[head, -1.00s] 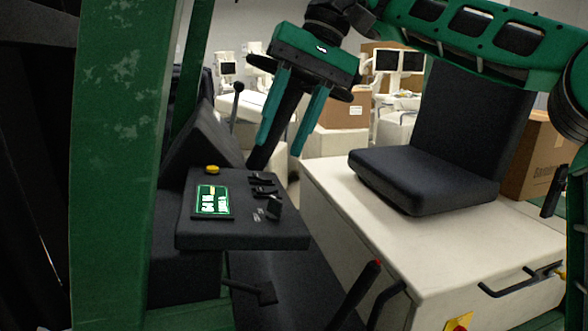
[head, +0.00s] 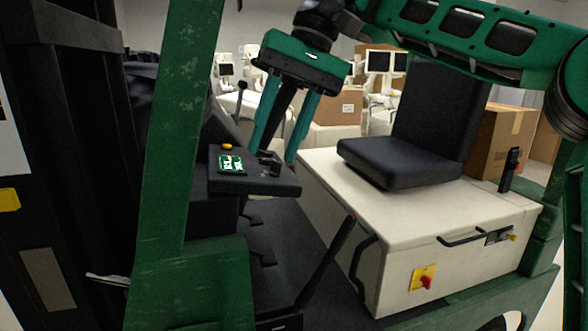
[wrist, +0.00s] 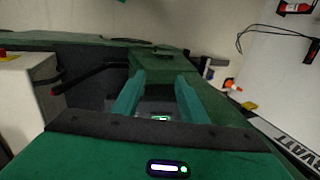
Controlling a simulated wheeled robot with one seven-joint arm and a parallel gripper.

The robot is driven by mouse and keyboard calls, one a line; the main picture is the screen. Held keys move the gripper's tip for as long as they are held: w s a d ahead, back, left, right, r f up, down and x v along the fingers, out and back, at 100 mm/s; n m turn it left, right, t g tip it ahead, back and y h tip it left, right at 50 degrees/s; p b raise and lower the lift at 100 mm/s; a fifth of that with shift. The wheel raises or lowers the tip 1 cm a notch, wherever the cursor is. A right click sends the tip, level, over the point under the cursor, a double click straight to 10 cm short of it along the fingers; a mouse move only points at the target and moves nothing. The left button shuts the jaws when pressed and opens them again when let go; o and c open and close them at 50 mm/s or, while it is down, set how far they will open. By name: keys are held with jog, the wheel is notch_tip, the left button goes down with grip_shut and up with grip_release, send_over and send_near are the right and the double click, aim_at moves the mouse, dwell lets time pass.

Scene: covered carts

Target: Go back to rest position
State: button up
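My gripper (head: 280,148) hangs from the green arm in the upper middle of the head view, with its two teal fingers apart and nothing seen between them. It also shows in the wrist view (wrist: 158,98), where the fingers reach forward with a gap between them. In the head view the fingertips appear over the edge of a black control panel (head: 285,187); I cannot tell the distance between them. The panel carries a small lit screen (head: 232,163), a yellow button (head: 227,147) and dark levers.
A green post (head: 177,140) stands close on the left. A white cart body (head: 420,215) with a black seat (head: 400,163) is on the right, with a red knob (head: 425,282) on its front. A cardboard box (head: 493,140) stands behind. A dark floor lies between panel and cart.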

jog(key=d+f+m+h, duration=0.2)
jog(key=d+f, duration=0.4)
jog(key=f, duration=0.3)
jog(key=d+f+m+h, duration=0.1)
jog(key=d+f+m, duration=0.1)
jog(key=d+f, duration=0.55)
jog(key=s+d+f+m+t, duration=0.1)
jog(key=s+d+f+m, duration=0.2)
jog(key=d, duration=0.6)
jog(key=s+d+f+m, duration=0.1)
jog(key=s+d+f, duration=0.3)
jog(key=d, duration=0.5)
jog(key=s+d+f+m, duration=0.1)
jog(key=s+d+f, duration=0.6)
jog(key=s+d, duration=0.4)
jog(key=shift+s+d+f+m+h, duration=0.3)
jog(key=shift+s+d+h, duration=0.05)
jog(key=shift+d+h, duration=0.1)
jog(key=shift+w, duration=0.1)
jog(key=shift+w+f, duration=0.2)
jog(key=shift+w, duration=0.3)
